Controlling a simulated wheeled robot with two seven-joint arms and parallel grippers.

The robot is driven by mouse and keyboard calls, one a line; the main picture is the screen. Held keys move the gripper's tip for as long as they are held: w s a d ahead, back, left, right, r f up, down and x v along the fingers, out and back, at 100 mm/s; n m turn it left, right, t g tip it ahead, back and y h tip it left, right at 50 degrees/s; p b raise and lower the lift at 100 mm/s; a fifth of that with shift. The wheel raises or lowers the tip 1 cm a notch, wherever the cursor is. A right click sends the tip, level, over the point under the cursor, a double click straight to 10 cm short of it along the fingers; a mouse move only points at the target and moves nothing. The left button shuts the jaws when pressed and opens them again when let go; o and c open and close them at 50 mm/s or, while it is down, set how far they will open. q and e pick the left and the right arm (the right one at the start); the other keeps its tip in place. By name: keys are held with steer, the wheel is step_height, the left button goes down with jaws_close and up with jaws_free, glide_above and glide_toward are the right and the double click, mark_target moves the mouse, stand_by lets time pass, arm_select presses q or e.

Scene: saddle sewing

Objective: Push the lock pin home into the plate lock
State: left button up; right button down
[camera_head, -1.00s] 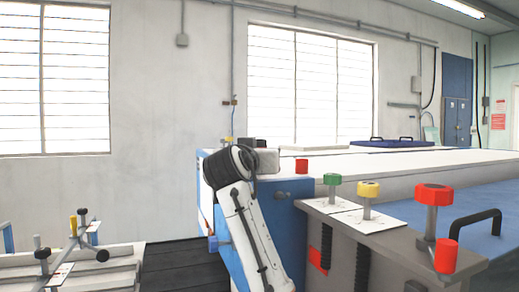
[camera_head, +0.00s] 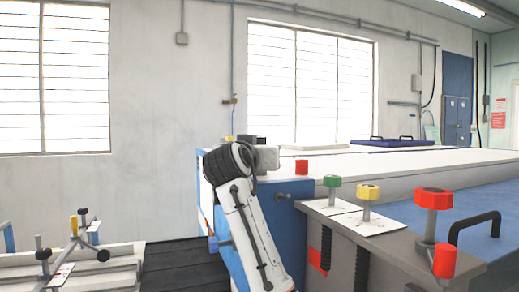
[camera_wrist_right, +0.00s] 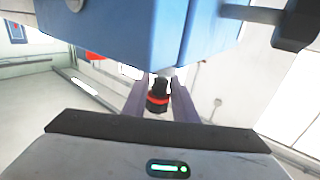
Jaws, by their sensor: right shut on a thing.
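In the right wrist view, my right gripper (camera_wrist_right: 158,104) is shut on a black pin head with a red band (camera_wrist_right: 157,92), which looks like the lock pin. The pin sits between the two fingers, just below the lower edge of a blue housing (camera_wrist_right: 125,25). Its far end is hidden, and I cannot tell whether it is inside a hole. The plate lock cannot be made out with certainty. In the head view, one of my arms reaches up beside the blue side of the machine (camera_head: 290,215); its gripper is not visible there. My left gripper is not in view.
Green (camera_head: 332,181), yellow (camera_head: 368,191) and red (camera_head: 433,198) knobs stand on the grey bracket at the right. A black handle (camera_head: 475,225) is beside them. A dark knob (camera_wrist_right: 298,22) juts out near the wrist camera. A fixture stand (camera_head: 90,270) is at lower left.

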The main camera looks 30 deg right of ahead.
steer(key=shift+r+p, duration=1.4)
steer(key=shift+r, duration=0.35)
steer(key=shift+r+p, duration=1.7)
steer(key=shift+r, duration=0.35)
steer(key=shift+f, duration=0.1)
steer(key=s+d, duration=0.5)
steer(key=d, duration=0.4)
steer(key=shift+r, duration=0.4)
steer(key=shift+s+f, duration=0.1)
steer(key=shift+f, duration=0.05)
